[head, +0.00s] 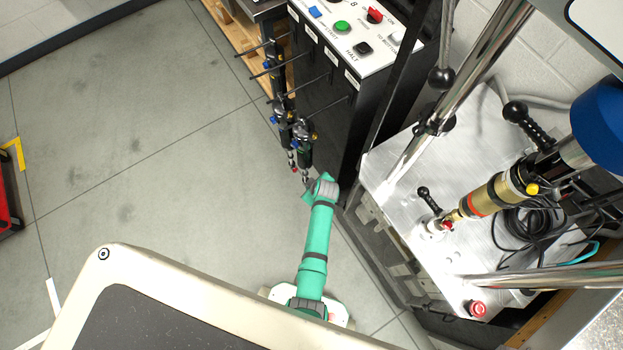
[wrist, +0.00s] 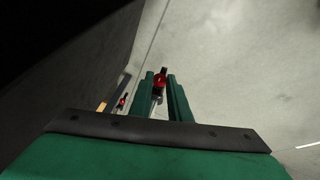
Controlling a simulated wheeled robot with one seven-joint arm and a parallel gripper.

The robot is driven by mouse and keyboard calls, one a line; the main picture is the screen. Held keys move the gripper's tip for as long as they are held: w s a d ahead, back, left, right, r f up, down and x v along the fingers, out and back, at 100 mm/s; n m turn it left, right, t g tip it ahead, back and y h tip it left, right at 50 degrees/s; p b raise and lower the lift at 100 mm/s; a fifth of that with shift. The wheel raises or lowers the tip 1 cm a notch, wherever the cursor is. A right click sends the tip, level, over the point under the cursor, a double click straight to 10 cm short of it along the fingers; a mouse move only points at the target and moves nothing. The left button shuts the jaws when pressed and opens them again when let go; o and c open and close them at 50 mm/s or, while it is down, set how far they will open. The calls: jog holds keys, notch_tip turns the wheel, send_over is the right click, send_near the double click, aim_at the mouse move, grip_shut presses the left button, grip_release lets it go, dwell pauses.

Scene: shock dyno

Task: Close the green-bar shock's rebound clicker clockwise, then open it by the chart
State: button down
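Several dark shocks hang in a row on the cabinet's rack in the head view; the nearest shock (head: 304,140) has its lower end just above my gripper (head: 312,190). No green bar can be made out on any shock. In the wrist view, a red knob (wrist: 160,81) on a silver shaft sits between the two green fingers of my gripper (wrist: 161,88). The fingers flank the knob closely, but I cannot tell whether they press on it. A second red knob (wrist: 122,101) shows farther off to the left. I see no readable chart.
A dark cabinet (head: 345,130) with a button panel (head: 350,35) stands right of the shocks. Thin rods (head: 265,72) stick out left from the rack. The dyno (head: 395,160) fills the right side. The floor (head: 130,130) at left is mostly clear.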

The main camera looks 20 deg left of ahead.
jog(key=shift+w+d+g+y, duration=0.15)
jog(key=shift+g+y, duration=0.15)
jog(key=shift+g, duration=0.3)
jog(key=c, duration=1.6)
grip_release()
jog(key=shift+c, duration=0.2)
jog(key=shift+r, duration=0.1)
jog(key=v, duration=1)
jog(key=shift+r, duration=0.3)
